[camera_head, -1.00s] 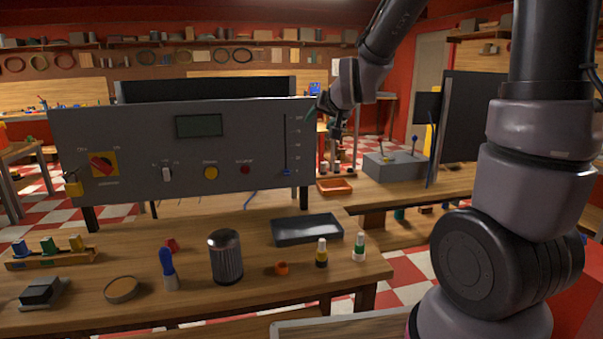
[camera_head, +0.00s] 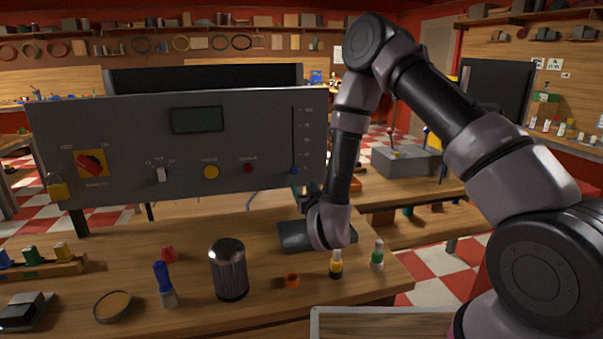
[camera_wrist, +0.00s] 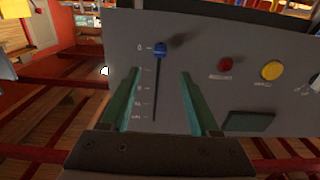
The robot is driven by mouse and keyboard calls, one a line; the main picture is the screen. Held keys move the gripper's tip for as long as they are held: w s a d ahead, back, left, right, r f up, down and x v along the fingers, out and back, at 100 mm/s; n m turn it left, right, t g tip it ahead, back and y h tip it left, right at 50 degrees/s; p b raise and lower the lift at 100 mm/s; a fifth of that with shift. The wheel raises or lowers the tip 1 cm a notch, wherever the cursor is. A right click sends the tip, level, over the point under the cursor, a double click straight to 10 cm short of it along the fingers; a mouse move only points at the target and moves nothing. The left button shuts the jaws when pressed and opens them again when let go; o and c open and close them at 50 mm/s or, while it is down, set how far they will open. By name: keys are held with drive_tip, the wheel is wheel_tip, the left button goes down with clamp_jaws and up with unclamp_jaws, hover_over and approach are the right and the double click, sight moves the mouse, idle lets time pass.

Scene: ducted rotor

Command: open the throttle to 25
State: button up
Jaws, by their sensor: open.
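The throttle is a blue slider knob (camera_head: 294,170) at the bottom end of a vertical slot on the right side of the grey panel (camera_head: 120,125). The wrist view, which sees the panel upside down, shows the blue knob (camera_wrist: 160,49) beside the 0 mark. The slot runs from it toward the 100 end. My gripper (camera_wrist: 159,72) is open, its two green fingers on either side of the slot's line, with nothing held. In the head view my gripper (camera_head: 300,192) is low in front of the panel, near the knob, and partly hidden by my wrist.
The panel also carries a blank-looking display (camera_head: 197,119), a red rotary switch (camera_head: 90,162), a padlock (camera_head: 58,187), a toggle (camera_head: 160,174), a yellow button (camera_head: 211,172) and a red one (camera_head: 248,168). A dark cylinder (camera_head: 229,270) and small bottles (camera_head: 336,264) stand on the bench.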

sight(295, 171)
drive_tip(key=x, duration=1)
drive_tip(key=shift+w, duration=0.3)
clamp_jaws()
idle(1.0)
